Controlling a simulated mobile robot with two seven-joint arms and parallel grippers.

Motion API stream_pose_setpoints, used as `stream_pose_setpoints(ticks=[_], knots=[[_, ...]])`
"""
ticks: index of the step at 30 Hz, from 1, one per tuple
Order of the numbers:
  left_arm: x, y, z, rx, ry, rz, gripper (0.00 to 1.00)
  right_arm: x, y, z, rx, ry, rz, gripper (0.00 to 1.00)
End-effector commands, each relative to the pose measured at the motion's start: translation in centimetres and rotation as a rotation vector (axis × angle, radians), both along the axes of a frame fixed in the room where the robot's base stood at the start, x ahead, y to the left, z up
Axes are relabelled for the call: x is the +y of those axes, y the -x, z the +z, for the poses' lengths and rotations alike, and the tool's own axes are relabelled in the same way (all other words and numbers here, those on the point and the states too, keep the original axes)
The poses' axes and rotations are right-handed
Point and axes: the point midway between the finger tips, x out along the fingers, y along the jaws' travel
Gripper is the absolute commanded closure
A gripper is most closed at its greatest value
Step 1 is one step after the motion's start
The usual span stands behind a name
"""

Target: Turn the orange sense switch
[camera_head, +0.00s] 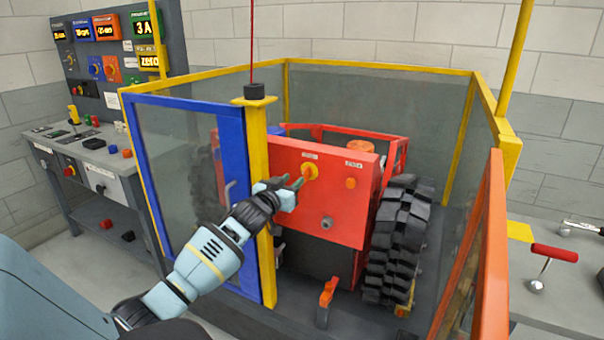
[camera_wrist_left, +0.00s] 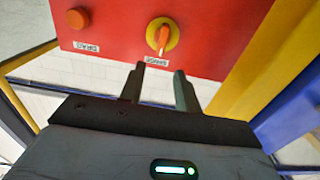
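The orange sense switch (camera_head: 309,172) is a knob on a yellow disc, on the front of a red box (camera_head: 318,205) on the tracked carrier. It also shows in the left wrist view (camera_wrist_left: 162,36), upside down, with a small white label beside it. My left gripper (camera_head: 296,186) is just in front of the box, a little to the lower left of the switch in the head view. In the wrist view its two fingers (camera_wrist_left: 160,78) stand apart with nothing between them, short of the knob. My right gripper is in neither view.
A round orange button (camera_head: 351,183) sits right of the switch. A yellow post (camera_head: 260,190) and blue-framed door (camera_head: 234,170) stand close beside my left arm. A black track (camera_head: 400,235) is at the right. An orange-handled lever (camera_head: 326,300) stands in front.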

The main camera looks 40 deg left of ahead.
Motion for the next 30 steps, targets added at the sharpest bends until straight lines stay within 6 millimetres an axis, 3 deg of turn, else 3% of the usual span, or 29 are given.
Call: stream_pose_setpoints(ticks=[15,30], knots=[[1.7,-5.6,0.0,0.000,-0.001,0.000,0.67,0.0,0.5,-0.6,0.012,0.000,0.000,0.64],[2.1,-6.6,0.0,0.001,-0.002,0.000,0.67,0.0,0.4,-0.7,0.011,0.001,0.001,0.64]])
